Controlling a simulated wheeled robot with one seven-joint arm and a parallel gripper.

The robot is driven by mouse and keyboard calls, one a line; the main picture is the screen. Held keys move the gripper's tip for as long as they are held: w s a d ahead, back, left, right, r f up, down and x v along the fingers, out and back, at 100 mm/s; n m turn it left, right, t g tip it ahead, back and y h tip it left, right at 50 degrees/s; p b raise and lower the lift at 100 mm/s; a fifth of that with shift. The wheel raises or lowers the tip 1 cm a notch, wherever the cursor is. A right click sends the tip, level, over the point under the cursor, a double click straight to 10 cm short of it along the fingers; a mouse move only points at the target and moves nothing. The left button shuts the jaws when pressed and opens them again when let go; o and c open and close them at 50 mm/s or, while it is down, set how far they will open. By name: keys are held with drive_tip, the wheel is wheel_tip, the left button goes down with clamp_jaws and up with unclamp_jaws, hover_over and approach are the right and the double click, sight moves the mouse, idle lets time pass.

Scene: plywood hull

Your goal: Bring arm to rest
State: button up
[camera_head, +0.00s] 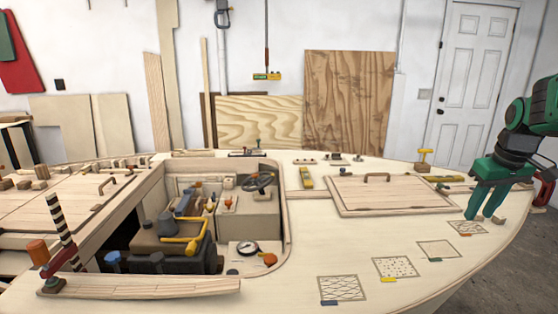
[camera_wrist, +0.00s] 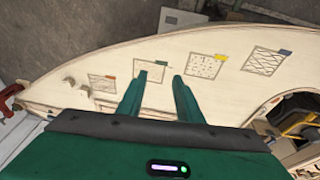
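My gripper (camera_head: 484,212) is green with a dark wrist and hangs at the right side of the pale plywood deck (camera_head: 300,235). Its two green fingers point down, close above the square with the orange tab (camera_head: 467,229); I cannot tell whether they touch the deck. In the wrist view my gripper (camera_wrist: 158,88) shows its fingers apart with only bare deck and part of the green-tabbed square between them. It is open and holds nothing. The arm comes in from the right edge of the head view.
Squares with green (camera_head: 439,249), yellow (camera_head: 396,268) and blue (camera_head: 342,288) tabs run along the deck's front right. A hatch lid (camera_head: 385,195) with a handle lies behind them. The open cockpit (camera_head: 200,225) holds an engine and a steering wheel. A striped post (camera_head: 60,222) stands left.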

drive_tip(key=s+a+f+m+g, duration=0.1)
drive_tip(key=s+a+f+m, duration=0.1)
drive_tip(key=s, duration=0.7)
drive_tip(key=s+a+f+m+g, duration=0.1)
drive_tip(key=s+a+f+m, duration=0.1)
drive_tip(key=s, duration=0.8)
drive_tip(key=s+a+f+m+g, duration=0.1)
drive_tip(key=s+a+f+m, duration=0.2)
drive_tip(key=s, duration=0.7)
drive_tip(key=a+f, duration=0.1)
drive_tip(key=a, duration=0.1)
drive_tip(key=shift+s+a+f+y, duration=0.15)
drive_tip(key=shift+a+f+y, duration=0.2)
drive_tip(key=shift+a+y, duration=0.05)
drive_tip(key=shift+w+f, duration=0.25)
drive_tip(key=shift+w, duration=0.4)
drive_tip(key=shift+c, duration=0.2)
